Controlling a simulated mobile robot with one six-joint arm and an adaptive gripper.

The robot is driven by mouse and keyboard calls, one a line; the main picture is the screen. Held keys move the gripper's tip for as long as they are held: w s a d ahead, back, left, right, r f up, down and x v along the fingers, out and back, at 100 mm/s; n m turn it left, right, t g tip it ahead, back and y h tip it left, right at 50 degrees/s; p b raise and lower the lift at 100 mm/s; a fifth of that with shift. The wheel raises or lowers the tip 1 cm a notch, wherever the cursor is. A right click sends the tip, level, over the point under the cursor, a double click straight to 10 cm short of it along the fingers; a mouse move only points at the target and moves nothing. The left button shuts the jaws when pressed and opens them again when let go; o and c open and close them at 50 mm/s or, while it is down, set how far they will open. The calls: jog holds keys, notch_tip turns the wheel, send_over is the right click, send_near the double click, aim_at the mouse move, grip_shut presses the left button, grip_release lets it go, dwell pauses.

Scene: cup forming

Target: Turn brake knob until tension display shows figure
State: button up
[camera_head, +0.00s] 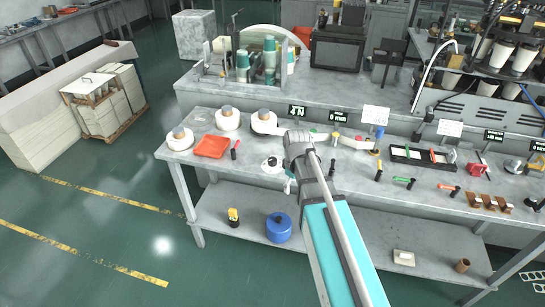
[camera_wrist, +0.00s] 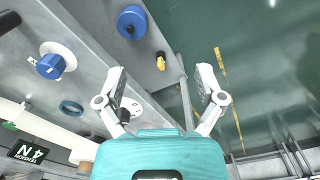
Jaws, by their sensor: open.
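The tension display (camera_wrist: 28,152) is a black panel with pale figures, upside down in the wrist view, that seem to read 4 N. It also shows at the back of the bench in the head view (camera_head: 297,111). A blue knob (camera_wrist: 50,66) with a white mark sits on a white round base at the left of the wrist view; I take it for the brake knob. My arm seems to hide it in the head view. My gripper (camera_wrist: 162,85) is open and empty, fingers wide apart. It is over the bench's front edge, away from the blue knob.
A white disc with a dark handle (camera_head: 271,164) lies on the bench beside my gripper. An orange tray (camera_head: 212,147) and white reels (camera_head: 228,121) stand to the left. Several tools lie to the right. A blue pot (camera_head: 279,229) stands on the lower shelf.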

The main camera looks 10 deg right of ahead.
aim_at(273, 159)
jog(key=w+a+r+n+p, duration=0.2)
jog(key=w+r+n+p, duration=0.1)
jog(key=w+n, duration=0.5)
jog(key=w+a+r+n+p, duration=0.2)
jog(key=w+n, duration=0.6)
jog(key=w, duration=0.4)
notch_tip(273, 159, up, 2)
jog(key=shift+w+a+r+n+p, duration=0.15)
jog(key=shift+a+n+p, duration=0.25)
jog(key=shift+p, duration=0.45)
notch_tip(273, 159, down, 14)
jog(key=b, duration=1.3)
jog(key=shift+b, duration=0.4)
jog(key=c, duration=1.1)
jog(key=shift+c, duration=0.2)
